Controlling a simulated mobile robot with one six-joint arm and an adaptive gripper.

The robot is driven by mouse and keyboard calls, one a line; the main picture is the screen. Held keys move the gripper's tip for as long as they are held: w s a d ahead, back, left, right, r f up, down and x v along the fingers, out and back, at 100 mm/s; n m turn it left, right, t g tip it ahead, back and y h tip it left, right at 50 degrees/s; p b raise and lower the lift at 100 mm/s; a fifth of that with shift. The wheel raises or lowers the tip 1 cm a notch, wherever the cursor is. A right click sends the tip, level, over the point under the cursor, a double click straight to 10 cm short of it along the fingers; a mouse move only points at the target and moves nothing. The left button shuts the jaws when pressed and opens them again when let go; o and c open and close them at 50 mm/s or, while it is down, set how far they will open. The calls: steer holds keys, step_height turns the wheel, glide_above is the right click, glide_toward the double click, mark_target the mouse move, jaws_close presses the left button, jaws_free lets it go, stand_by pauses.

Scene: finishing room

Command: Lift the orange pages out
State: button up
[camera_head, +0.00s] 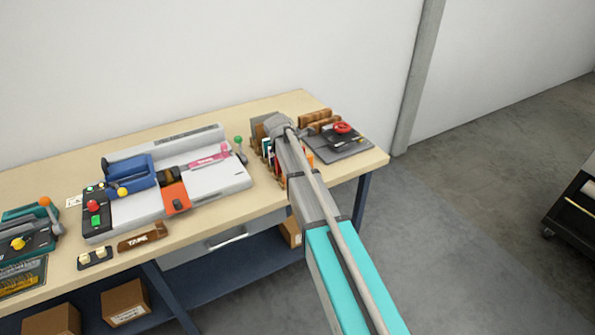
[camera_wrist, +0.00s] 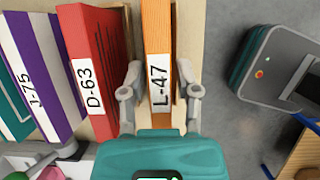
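The orange pages are a narrow orange binder labelled L-47 (camera_wrist: 157,38), standing upright with its spine toward the wrist camera. A bit of orange (camera_head: 308,158) shows beside my arm in the head view. My gripper (camera_wrist: 159,82) is open, with one finger on each side of the orange binder. A narrow gap shows at the right finger; whether the left finger touches cannot be told. In the head view my arm hides most of the row of binders and the fingertips.
A red binder D-63 (camera_wrist: 92,60) stands just left of the left finger, with a purple-and-white binder (camera_wrist: 45,70) beyond it. A grey board with a red knob (camera_head: 342,138) lies right of the row on the bench (camera_head: 270,100). A large white machine (camera_head: 225,178) stands left.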

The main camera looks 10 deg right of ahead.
jaws_close()
steer(key=shift+r, duration=0.15)
step_height(320, 180, up, 3)
steer(key=p, duration=0.3)
steer(key=s+r+p, duration=1)
steer(key=s, duration=0.4)
steer(key=shift+a+r, duration=0.1)
stand_by(0.6)
